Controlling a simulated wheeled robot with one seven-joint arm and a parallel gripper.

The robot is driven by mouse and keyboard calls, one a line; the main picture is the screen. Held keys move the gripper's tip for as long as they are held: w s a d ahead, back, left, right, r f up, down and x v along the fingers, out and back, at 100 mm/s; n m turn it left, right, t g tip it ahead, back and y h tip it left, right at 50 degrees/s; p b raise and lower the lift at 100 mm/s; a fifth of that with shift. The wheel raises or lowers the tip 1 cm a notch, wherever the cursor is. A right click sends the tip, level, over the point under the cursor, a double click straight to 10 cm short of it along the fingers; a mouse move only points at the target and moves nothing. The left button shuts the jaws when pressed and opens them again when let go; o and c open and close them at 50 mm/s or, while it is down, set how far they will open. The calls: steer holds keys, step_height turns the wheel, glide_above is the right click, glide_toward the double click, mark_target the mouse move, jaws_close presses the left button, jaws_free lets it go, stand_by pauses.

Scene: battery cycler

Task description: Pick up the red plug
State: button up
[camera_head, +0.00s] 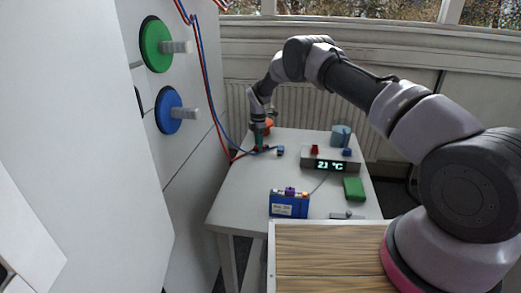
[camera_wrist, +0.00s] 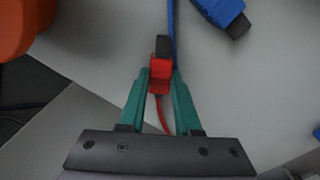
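The red plug (camera_wrist: 160,76), with a black tip and a red cable, lies between the two teal fingers of my gripper (camera_wrist: 161,82) in the wrist view. The fingers appear to touch it on both sides. In the head view my gripper (camera_head: 259,146) is down at the far left of the white table, with a bit of red at its fingertips. Whether the plug is clear of the table cannot be told.
A blue plug (camera_wrist: 222,14) lies right of the red one; an orange object (camera_wrist: 24,26) is at upper left. The table (camera_head: 240,192) also holds a temperature display box (camera_head: 330,163), a blue battery pack (camera_head: 289,205) and a green block (camera_head: 354,189). A white cabinet with green (camera_head: 156,45) and blue (camera_head: 170,110) knobs stands left.

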jaws_close()
steer(key=shift+r, duration=0.1)
step_height(320, 180, up, 10)
stand_by(0.4)
